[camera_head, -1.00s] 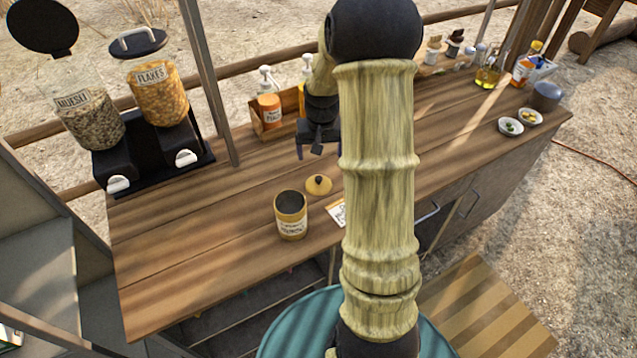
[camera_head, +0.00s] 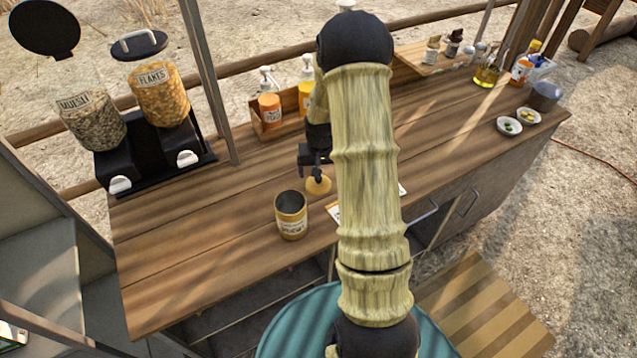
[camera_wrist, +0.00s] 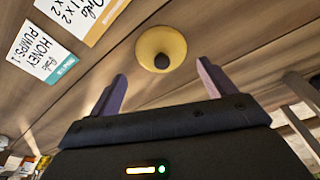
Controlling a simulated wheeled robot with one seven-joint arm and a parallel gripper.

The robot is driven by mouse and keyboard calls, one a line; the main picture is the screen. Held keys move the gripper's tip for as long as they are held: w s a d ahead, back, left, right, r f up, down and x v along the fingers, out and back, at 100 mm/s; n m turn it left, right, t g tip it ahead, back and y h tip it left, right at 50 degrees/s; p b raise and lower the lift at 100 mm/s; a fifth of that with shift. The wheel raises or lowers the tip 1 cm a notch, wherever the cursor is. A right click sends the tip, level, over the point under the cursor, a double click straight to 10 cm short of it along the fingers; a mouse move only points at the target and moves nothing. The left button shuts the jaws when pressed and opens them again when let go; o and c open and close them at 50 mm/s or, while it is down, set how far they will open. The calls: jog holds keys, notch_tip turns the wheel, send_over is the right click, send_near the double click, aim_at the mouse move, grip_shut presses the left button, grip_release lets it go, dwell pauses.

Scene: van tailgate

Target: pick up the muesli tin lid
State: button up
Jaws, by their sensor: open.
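The muesli tin lid (camera_head: 318,186) is a round yellow disc with a dark knob, lying on the wooden counter. In the wrist view the lid (camera_wrist: 161,54) lies beyond my fingertips, roughly centred between them. My gripper (camera_head: 316,170) is open and empty, low over the counter at the lid; its fingers (camera_wrist: 160,80) stand apart on either side of the knob's line. In the head view the gripper partly covers the lid's far side. The open muesli tin (camera_head: 291,216), yellow with a white label, stands just left and in front of the lid.
Order cards (camera_wrist: 84,12) lie beside the lid. A dispenser with muesli (camera_head: 93,120) and flakes (camera_head: 158,94) jars stands at the left. A wooden caddy with pump bottles (camera_head: 270,110) is behind my gripper. Small bowls (camera_head: 509,126) sit far right. The front-left counter is clear.

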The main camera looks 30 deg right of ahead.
aim_at(318, 181)
jog(key=f, duration=0.3)
jog(key=f+p, duration=0.1)
jog(key=shift+w+f, duration=0.3)
jog(key=shift+f, duration=0.1)
jog(key=shift+c, duration=0.4)
jog(key=c, duration=1.1)
jog(key=shift+s, duration=0.15)
jog(key=shift+c, duration=0.9)
